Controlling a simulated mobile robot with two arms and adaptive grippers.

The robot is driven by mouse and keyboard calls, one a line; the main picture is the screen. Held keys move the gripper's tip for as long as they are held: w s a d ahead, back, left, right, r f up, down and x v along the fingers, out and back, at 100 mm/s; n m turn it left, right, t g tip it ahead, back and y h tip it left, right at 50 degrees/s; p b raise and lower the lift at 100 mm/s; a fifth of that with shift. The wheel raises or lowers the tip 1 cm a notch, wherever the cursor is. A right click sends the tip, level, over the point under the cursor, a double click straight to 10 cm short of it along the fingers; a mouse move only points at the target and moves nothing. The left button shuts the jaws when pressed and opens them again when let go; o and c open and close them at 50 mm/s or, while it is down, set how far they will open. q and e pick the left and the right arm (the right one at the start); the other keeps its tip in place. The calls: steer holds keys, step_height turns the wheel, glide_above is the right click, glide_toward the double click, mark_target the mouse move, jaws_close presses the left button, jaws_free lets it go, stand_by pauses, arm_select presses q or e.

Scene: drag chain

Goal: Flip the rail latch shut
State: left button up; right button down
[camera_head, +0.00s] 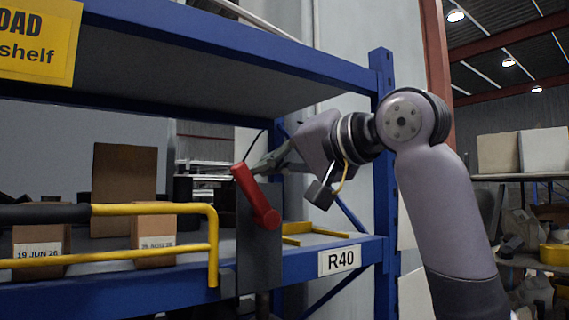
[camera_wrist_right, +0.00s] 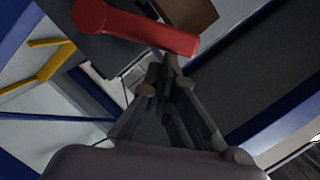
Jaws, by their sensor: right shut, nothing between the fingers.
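The red latch lever (camera_head: 254,195) is on a dark grey plate (camera_head: 262,255) at the right end of the yellow rail (camera_head: 150,208). Its free end points up and slightly left from the lower round pivot. My right gripper (camera_head: 256,169) is shut and empty, just right of the lever's upper end. In the right wrist view the red lever (camera_wrist_right: 140,28) crosses the top, and the fingertips (camera_wrist_right: 163,72) are close to its free end. I cannot tell whether they touch. My left gripper is out of view.
The blue rack's upper shelf beam (camera_head: 230,45) runs above the gripper, and its upright (camera_head: 382,150) stands behind the arm. Cardboard boxes (camera_head: 124,175) sit on the shelf behind the rail. A yellow bracket (camera_head: 310,230) lies right of the plate, above the R40 label (camera_head: 340,260).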

mark_target(243, 177)
steer(key=shift+s+a+f+n+h, duration=0.15)
steer(key=shift+s+a+n, duration=0.25)
steer(key=shift+n, duration=0.2)
steer(key=shift+s+a+f+n+h, duration=0.15)
steer(key=shift+s+a+n, duration=0.1)
steer(key=shift+a+n, duration=0.3)
steer(key=shift+s+a+f+n+h, duration=0.25)
steer(key=shift+s+a+n, duration=0.1)
steer(key=shift+n, duration=0.25)
steer(key=shift+s+a+f+n+h, duration=0.15)
steer(key=shift+s+a+f+n, duration=0.15)
steer(key=shift+n, duration=0.25)
steer(key=shift+s+a+f+n+t+h+b, duration=0.3)
steer(key=shift+a+f+n+b, duration=0.25)
steer(key=shift+f+n, duration=0.15)
steer(key=shift+s+a+f+n+t+h+b, duration=0.3)
steer(key=shift+a+f+n+b, duration=0.2)
steer(key=shift+f+n, duration=0.2)
steer(key=shift+r, duration=0.1)
